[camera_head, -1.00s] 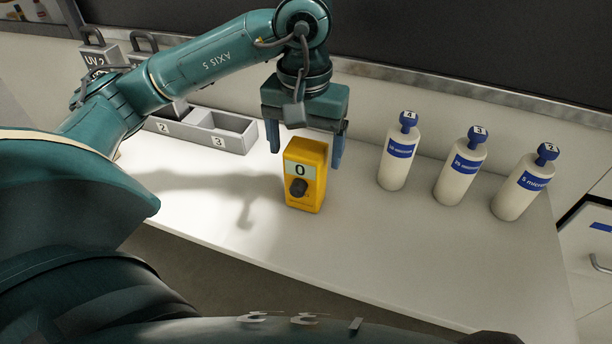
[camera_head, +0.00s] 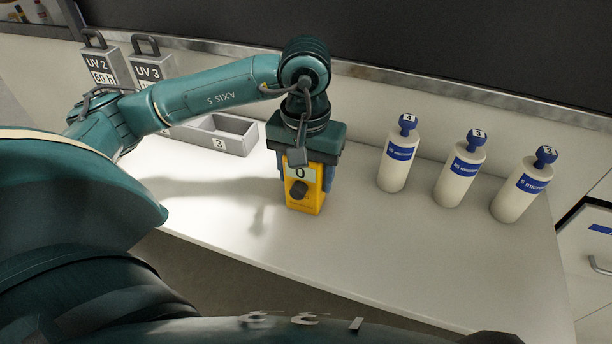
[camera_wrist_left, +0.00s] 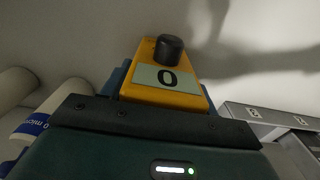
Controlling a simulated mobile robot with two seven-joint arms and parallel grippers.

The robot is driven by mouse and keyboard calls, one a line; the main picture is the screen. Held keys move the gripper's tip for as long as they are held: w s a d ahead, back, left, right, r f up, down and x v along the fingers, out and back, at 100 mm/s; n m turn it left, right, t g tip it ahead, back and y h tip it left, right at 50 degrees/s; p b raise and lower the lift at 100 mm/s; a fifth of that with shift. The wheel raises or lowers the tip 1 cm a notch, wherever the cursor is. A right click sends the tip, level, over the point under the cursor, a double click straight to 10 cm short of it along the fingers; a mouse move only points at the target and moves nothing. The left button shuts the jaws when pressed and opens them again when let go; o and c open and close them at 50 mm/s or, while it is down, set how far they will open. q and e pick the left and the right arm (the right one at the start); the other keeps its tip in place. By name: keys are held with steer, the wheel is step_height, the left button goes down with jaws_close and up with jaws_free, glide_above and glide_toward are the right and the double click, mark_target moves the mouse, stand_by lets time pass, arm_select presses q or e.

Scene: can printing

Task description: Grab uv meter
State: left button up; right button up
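The UV meter is a yellow box (camera_head: 304,203) with a black knob and a pale label reading 0. It stands upright on the white bench in the head view, and it shows large in the left wrist view (camera_wrist_left: 162,97). My left gripper (camera_head: 306,180) points down over it from above. Its blue fingers lie close against the two sides of the meter, and the gripper body hides the meter's top. The fingers look shut on it. My right gripper is not in view.
Three white bottles with blue caps (camera_head: 398,158) (camera_head: 459,174) (camera_head: 521,193) stand to the right. A grey tray numbered 3 (camera_head: 238,150) and grey boxes marked UV 2 (camera_head: 103,70) and UV 3 (camera_head: 151,65) are at the left. The bench front is clear.

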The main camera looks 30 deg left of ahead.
arm_select(q)
steer(key=c, duration=0.7)
steer(key=shift+o, duration=0.2)
steer(key=shift+r, duration=0.1)
